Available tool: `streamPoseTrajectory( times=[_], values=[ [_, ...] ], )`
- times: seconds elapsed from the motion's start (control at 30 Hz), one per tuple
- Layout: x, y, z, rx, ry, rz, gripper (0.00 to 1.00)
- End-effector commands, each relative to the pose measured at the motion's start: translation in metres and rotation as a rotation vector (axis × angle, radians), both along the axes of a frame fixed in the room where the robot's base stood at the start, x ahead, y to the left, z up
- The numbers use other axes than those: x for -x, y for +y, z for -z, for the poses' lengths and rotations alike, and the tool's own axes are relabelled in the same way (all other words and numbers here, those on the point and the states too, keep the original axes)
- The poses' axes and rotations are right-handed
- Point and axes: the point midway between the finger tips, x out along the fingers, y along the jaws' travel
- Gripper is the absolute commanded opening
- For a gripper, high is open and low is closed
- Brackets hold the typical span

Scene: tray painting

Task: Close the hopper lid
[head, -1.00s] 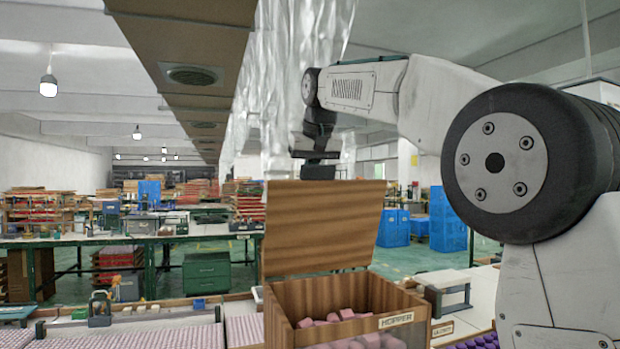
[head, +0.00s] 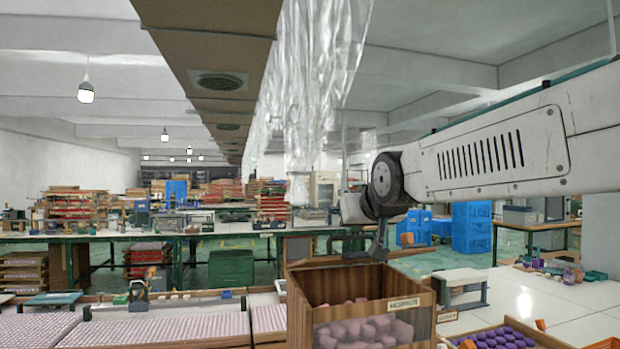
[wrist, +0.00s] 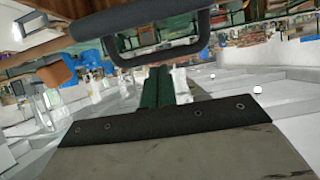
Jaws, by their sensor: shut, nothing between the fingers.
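The wooden hopper (head: 412,318) stands at the lower middle of the head view, its label on the front rim. Its top is open and pinkish-purple pieces (head: 365,330) show inside. My gripper (head: 378,250) is low over the hopper's back right edge. Whether it touches wood I cannot tell. In the wrist view my gripper's dark fingers (wrist: 158,85) are together with nothing between them. Brown wood shows at that view's upper left, and a dark U-shaped bar crosses its top.
A tray of purple pieces (head: 500,338) lies right of the hopper, with a small grey stand (head: 460,285) between them. Patterned trays (head: 150,328) lie to the left. My arm spans the upper right. Green workbenches (head: 110,240) and blue crates (head: 472,230) stand behind.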

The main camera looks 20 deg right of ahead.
Motion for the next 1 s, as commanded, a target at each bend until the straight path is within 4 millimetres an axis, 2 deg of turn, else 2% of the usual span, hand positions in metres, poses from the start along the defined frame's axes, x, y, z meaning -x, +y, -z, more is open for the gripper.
streamPoseTrajectory(
  times=[0.2, 0.4, 0.7, 1.0],
  values=[
    [0.017, 0.005, 0.038, -0.001, 0.003, -0.004, 0.00],
    [0.027, 0.012, 0.065, 0.000, 0.003, -0.014, 0.00],
    [0.033, 0.013, 0.089, -0.002, 0.010, -0.014, 0.00],
    [0.034, 0.012, 0.096, -0.002, 0.017, -0.012, 0.00]
  ],
)
